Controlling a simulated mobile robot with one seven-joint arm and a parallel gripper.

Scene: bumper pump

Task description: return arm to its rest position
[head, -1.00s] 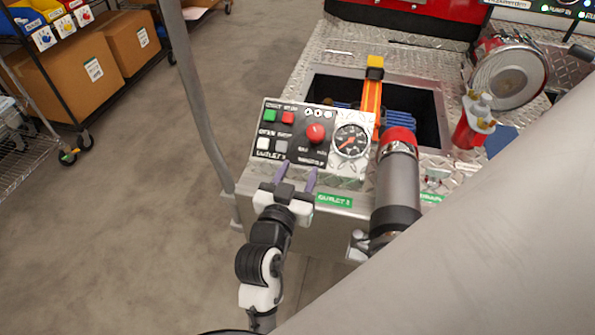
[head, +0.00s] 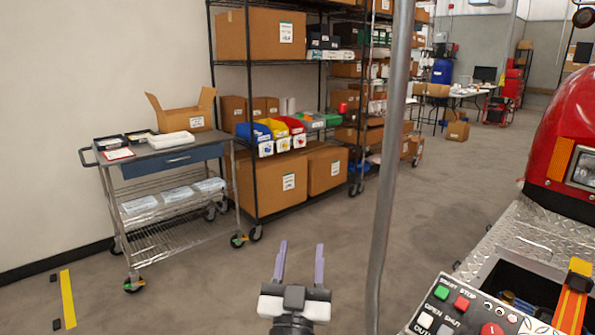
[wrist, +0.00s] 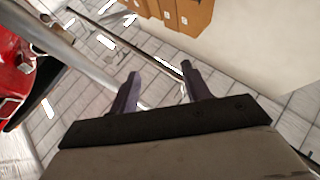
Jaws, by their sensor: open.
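My gripper (head: 300,264) is at the bottom middle of the head view, with its two purple fingers apart and nothing between them. It points away from me over the grey floor, left of a grey vertical pole. It also shows in the wrist view (wrist: 160,92), open and empty. The control panel (head: 462,308) with green, red and white buttons is at the bottom right of the head view, partly cut off by the frame. My gripper is apart from the panel.
A grey pole (head: 388,170) stands between my gripper and the panel. A wheeled cart (head: 170,165) and a black shelf rack (head: 250,100) with boxes and coloured bins stand behind on the left. A red vehicle front (head: 565,140) is at right. The floor around my gripper is clear.

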